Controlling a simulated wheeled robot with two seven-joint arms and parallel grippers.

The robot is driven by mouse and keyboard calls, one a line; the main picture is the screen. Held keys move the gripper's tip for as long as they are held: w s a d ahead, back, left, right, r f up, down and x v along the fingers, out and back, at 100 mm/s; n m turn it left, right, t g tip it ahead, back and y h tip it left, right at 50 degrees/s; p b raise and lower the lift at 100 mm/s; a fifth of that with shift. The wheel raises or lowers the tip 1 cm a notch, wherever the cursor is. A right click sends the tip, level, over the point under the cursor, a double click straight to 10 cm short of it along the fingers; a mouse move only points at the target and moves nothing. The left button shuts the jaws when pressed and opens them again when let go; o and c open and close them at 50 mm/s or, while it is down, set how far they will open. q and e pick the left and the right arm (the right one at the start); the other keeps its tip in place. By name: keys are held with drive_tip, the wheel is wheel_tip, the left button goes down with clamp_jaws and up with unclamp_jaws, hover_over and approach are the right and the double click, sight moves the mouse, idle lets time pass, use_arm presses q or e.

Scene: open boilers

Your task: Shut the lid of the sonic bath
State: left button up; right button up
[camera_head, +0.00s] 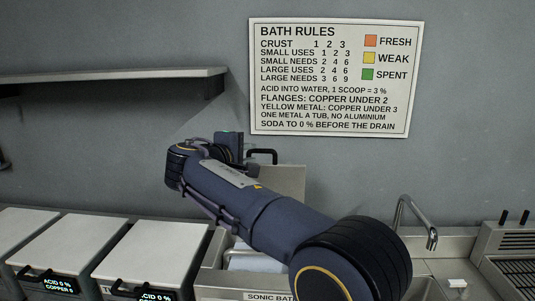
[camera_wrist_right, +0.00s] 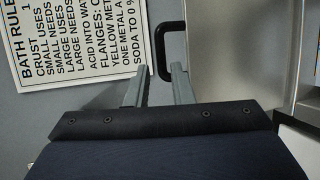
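The sonic bath (camera_head: 215,283) stands low in the middle of the head view, mostly hidden behind my right arm. Its pale lid (camera_head: 288,178) is raised upright against the wall; it also shows in the wrist view (camera_wrist_right: 225,50). The black lid handle (camera_head: 264,153) stands at the lid's upper edge and shows in the wrist view (camera_wrist_right: 162,45). My right gripper (camera_head: 238,150) is at the left of the handle. In the wrist view its two fingers (camera_wrist_right: 159,78) are apart, with the handle just beyond their tips. No grip on it shows. My left gripper is out of view.
Lidded tubs (camera_head: 150,255) with displays stand to the left. A sink tap (camera_head: 418,225) and a slotted unit (camera_head: 510,245) are at the right. A shelf (camera_head: 120,75) juts from the wall at the left. A rules sign (camera_head: 335,78) hangs above the lid.

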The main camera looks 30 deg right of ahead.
sight(261, 152)
drive_tip(key=p+x, duration=0.2)
drive_tip(key=x, duration=0.4)
drive_tip(key=shift+d+f, duration=0.1)
drive_tip(key=shift+d, duration=0.2)
drive_tip(key=shift+w+d+f, duration=0.15)
drive_tip(key=shift+w+d, duration=0.15)
drive_tip(key=shift+d, duration=0.05)
drive_tip(key=shift+c, duration=0.3)
clamp_jaws()
